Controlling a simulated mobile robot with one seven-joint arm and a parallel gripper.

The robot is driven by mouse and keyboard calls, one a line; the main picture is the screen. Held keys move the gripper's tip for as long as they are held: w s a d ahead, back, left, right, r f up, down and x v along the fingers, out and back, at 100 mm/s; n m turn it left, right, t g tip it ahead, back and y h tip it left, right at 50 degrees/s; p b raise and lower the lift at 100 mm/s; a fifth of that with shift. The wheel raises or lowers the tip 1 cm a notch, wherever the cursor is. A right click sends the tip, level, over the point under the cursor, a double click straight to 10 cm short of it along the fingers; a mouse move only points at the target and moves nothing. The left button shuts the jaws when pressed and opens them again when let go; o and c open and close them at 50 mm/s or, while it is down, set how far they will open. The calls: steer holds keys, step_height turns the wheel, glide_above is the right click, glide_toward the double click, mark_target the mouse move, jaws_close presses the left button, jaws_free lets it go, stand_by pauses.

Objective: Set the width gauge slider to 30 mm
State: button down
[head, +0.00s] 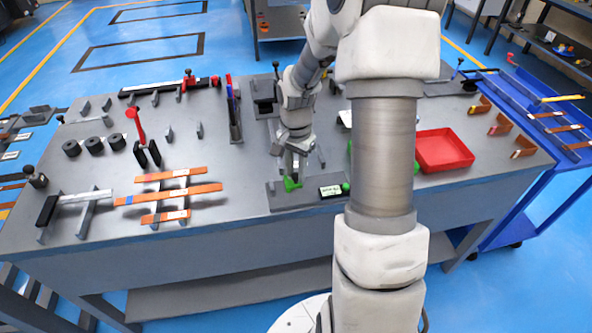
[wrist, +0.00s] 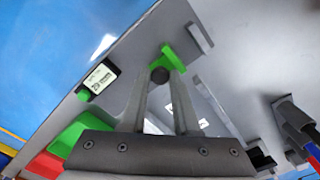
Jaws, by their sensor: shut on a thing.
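The width gauge is a grey plate (head: 277,196) near the front edge of the table. Its green slider (head: 291,185) also shows in the wrist view (wrist: 178,60). My gripper (head: 293,171) is lowered over the gauge. In the wrist view, my fingertips (wrist: 160,77) are closed around a dark round knob (wrist: 159,75) beside the green slider. A small display (head: 331,190) sits on the plate; in the wrist view (wrist: 100,78) it seems to read 29 mm, though the digits are small. The fingers hide part of the slider.
A red tray (head: 443,150) and a partly hidden green bin (wrist: 75,135) are on the table to the right of the gauge. Orange bars (head: 168,195) lie on supports to the left. A red-handled tool (head: 140,135) stands farther left.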

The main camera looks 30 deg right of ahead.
mark_target(296, 175)
steer(key=c, duration=0.7)
jaws_free()
steer(key=shift+o, duration=0.2)
step_height(296, 175, up, 18)
steer(key=p, duration=0.2)
steer(key=shift+f, duration=0.25)
